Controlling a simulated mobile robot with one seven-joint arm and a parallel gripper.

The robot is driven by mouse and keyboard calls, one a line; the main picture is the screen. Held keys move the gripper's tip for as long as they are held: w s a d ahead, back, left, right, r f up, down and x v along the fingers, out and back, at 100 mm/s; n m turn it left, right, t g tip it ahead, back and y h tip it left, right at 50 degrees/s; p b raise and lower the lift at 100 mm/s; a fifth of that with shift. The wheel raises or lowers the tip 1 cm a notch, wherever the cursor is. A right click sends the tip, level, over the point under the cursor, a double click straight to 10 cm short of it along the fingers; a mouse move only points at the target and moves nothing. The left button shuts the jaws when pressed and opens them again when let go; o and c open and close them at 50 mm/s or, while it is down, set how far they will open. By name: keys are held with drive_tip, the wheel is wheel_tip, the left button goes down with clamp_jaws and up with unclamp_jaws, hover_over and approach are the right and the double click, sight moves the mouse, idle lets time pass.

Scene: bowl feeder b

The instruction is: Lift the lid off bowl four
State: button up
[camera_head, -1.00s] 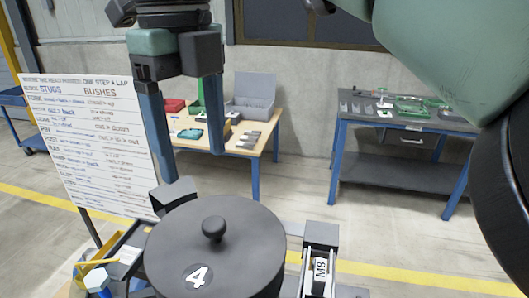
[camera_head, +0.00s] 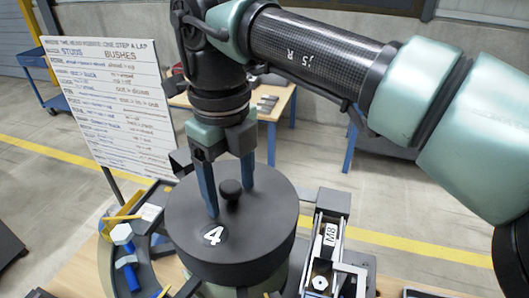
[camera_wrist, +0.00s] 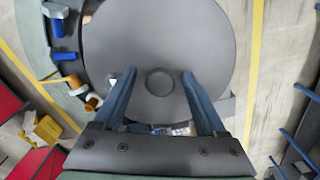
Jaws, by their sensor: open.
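The dark grey round lid (camera_head: 270,215) lies flat on bowl four, with a white label "4" (camera_head: 214,236) near its left front edge. A round black knob (camera_head: 231,189) stands at its middle. My gripper (camera_head: 230,202) is open, with its blue fingers pointing down on either side of the knob. In the wrist view the fingers (camera_wrist: 158,76) flank the knob (camera_wrist: 159,82) with a gap on both sides. I cannot tell whether the fingertips touch the lid. Only a little of the greenish bowl (camera_head: 252,281) shows below the lid; its inside is hidden.
A curved track with blue and white parts (camera_head: 124,248) runs close on the left. A metal fixture marked "M8" (camera_head: 330,234) stands close on the right. A written board (camera_head: 112,110) stands behind left. Another table (camera_head: 272,105) is farther back, with clear floor between.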

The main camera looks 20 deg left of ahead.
clamp_jaws()
idle(0.3)
idle(0.3)
